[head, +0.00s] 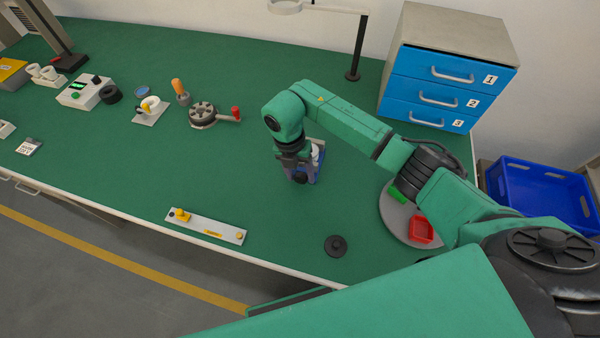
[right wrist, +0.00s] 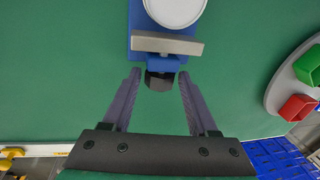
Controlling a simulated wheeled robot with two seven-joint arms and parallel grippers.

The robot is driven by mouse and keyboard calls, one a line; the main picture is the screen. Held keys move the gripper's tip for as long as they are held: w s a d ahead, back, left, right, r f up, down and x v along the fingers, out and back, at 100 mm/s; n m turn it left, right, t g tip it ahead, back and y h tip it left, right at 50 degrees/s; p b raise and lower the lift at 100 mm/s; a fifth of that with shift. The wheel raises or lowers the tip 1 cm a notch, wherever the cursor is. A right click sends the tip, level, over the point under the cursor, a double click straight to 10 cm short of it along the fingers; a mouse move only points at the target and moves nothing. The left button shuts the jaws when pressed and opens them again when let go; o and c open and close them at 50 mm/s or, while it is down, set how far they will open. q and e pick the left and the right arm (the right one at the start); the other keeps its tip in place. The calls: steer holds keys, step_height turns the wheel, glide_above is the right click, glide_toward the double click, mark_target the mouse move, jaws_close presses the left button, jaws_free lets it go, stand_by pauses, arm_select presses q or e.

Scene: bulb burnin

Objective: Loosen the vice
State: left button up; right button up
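The vice shows in the right wrist view as a blue body with a grey jaw bar (right wrist: 167,44) and a dark knob (right wrist: 160,80) on its near end. A round white thing (right wrist: 175,10) sits at the vice, cut off by the frame's top edge. My right gripper (right wrist: 160,76) is open, its two fingers apart on either side of the knob, with gaps visible. In the head view my right gripper (head: 300,178) points down at the vice (head: 319,163) and hides much of it. My left gripper is not in view.
A grey round tray (head: 395,218) with a green and a red bin (head: 421,231) stands right of the vice. A black disc (head: 336,245) and a grey strip with yellow parts (head: 205,226) lie near the front edge. Blue drawers (head: 440,95) stand behind.

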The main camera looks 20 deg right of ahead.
mark_target(299, 173)
steer(key=r, duration=0.2)
steer(key=r+b, duration=0.1)
steer(key=a+r, duration=0.1)
steer(key=r, duration=0.1)
steer(key=shift+w+r+b, duration=0.3)
steer(key=shift+w+r, duration=0.05)
steer(key=shift+w, duration=0.05)
step_height(299, 173, up, 9)
steer(key=a+p, duration=0.1)
steer(key=shift+w+f, duration=0.2)
steer(key=shift+w, duration=0.15)
